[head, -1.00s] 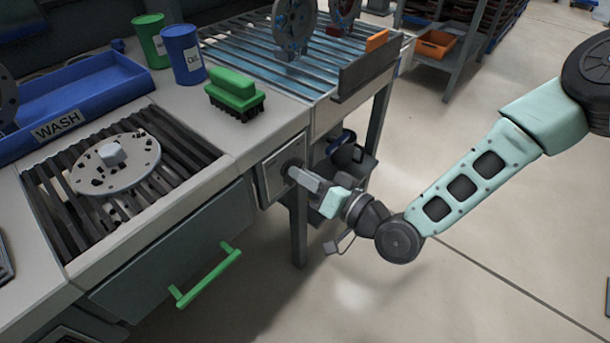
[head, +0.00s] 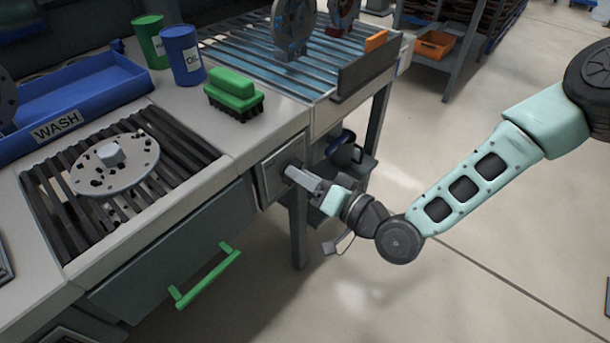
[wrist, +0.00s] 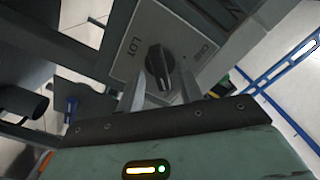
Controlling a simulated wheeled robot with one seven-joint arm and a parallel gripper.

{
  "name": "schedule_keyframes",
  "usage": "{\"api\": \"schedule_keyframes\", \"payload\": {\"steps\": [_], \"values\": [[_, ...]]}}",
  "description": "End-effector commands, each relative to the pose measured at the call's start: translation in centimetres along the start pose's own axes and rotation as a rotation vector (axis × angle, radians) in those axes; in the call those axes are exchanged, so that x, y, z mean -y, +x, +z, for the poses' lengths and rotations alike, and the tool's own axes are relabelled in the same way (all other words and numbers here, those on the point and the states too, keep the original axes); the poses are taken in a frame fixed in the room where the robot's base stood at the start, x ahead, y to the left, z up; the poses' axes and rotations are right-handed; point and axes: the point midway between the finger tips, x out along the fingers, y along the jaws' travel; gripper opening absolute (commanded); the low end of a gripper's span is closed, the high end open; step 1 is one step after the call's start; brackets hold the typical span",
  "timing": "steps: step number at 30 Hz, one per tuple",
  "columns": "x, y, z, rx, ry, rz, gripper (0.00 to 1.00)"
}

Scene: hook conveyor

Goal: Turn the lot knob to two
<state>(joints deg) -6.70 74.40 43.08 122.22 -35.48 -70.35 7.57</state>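The lot knob (wrist: 159,68) is a dark round knob with a raised grip bar, on a light grey panel (wrist: 187,38) lettered LOT and ONE in the wrist view. Lettering for two is not readable. In the head view the panel (head: 272,180) is on the bench front, and my gripper (head: 292,173) is right at it, hiding most of the knob. In the wrist view my gripper (wrist: 161,88) is open, one finger to each side of the knob, with gaps visible. Contact with the knob cannot be made out.
A drawer with a green handle (head: 207,275) is left of the panel. On the bench are a green brush (head: 234,94), a blue can (head: 182,54) and a blue WASH tray (head: 85,92). A bench leg (head: 298,232) stands below; open floor lies right.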

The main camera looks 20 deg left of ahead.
Motion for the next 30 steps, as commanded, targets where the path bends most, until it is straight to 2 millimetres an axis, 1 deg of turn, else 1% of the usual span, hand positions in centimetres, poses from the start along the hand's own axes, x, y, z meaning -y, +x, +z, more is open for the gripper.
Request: {"api": "schedule_keyframes", "payload": {"steps": [10,14,17,20,30], "values": [[0.1,0.0,-0.1,-0.001,-0.002,-0.001,0.36],[0.0,-0.7,0.0,0.0,-0.002,-0.001,0.36],[0.0,-2.2,-0.1,0.0,-0.001,0.002,0.36],[0.0,-4.3,-0.1,0.0,0.0,0.002,0.36],[-0.1,-12.3,0.0,0.0,0.002,0.004,0.36]]}}
